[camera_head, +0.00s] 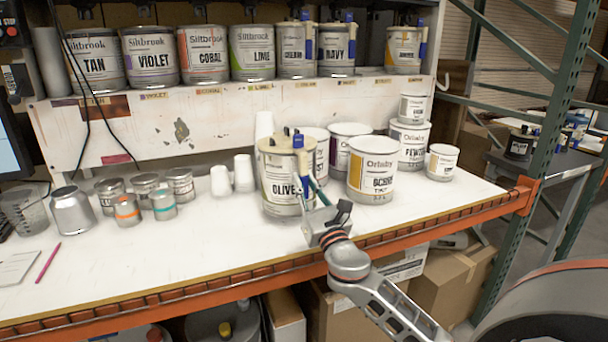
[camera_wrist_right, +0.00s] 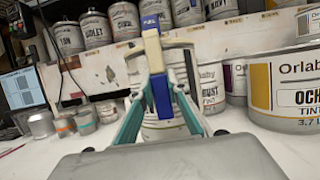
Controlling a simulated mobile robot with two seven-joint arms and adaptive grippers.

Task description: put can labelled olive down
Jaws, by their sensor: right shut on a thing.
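The can labelled OLIVE (camera_head: 280,189) is a pale can with a tan lid and an olive-coloured label edge. It is upright at the front middle of the white bench; whether its base touches is hard to tell. My right gripper (camera_head: 304,165) comes from the front right and is shut on the blue upright handle at the can's lid. In the right wrist view, the teal fingers (camera_wrist_right: 160,88) close around this blue handle (camera_wrist_right: 161,97), with part of the can (camera_wrist_right: 165,132) behind them. My left gripper is not in view.
An OCHRE can (camera_head: 371,187) stands close to the right, with other cans behind. White cups (camera_head: 243,172) and small metal tins (camera_head: 127,212) stand left. The shelf (camera_head: 215,124) above holds a row of labelled cans. The bench's front left is mostly clear; its orange edge (camera_head: 230,292) runs along the front.

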